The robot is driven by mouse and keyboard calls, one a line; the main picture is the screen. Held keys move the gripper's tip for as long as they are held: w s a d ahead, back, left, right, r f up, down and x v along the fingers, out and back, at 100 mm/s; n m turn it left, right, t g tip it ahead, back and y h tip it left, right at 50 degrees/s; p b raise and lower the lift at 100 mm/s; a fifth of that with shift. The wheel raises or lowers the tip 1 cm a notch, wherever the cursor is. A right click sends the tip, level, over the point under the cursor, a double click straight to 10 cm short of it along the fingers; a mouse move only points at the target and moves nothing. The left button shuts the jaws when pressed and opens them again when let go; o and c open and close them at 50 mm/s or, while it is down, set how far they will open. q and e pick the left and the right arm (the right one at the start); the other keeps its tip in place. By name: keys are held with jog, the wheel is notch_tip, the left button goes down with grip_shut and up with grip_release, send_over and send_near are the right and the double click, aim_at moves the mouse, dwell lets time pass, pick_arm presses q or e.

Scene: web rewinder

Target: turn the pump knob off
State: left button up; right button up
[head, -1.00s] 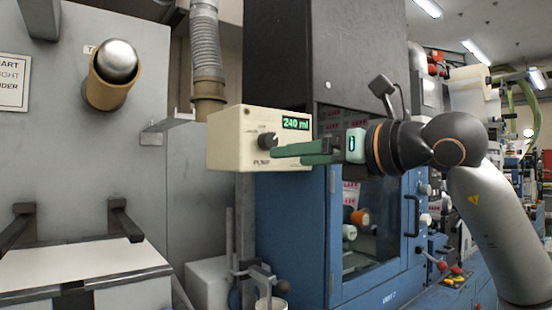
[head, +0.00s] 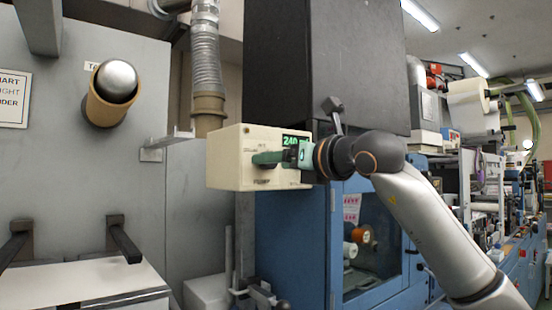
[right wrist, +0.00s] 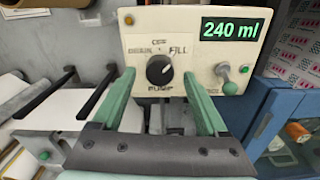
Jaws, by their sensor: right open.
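The black round pump knob (right wrist: 159,70) sits on the front of a cream pump box (head: 229,178). The right wrist view shows labels OFF above it, DRAIN at left, FILL at right and PUMP below. Its light mark seems to point toward the upper right, near FILL. My right gripper (right wrist: 159,75) is open, with one green finger on each side of the knob and a gap visible on both sides. Whether the tips reach past its face is unclear. In the head view my right gripper (head: 264,158) covers the knob. My left gripper is not in view.
A green display (right wrist: 230,28) on the box reads 240 ml. A corrugated duct (head: 205,55) hangs behind the box. A blue machine cabinet (head: 290,245) stands below and to the right.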

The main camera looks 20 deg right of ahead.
jog(key=shift+w+a, duration=0.1)
jog(key=shift+w, duration=0.2)
grip_shut()
dwell(0.5)
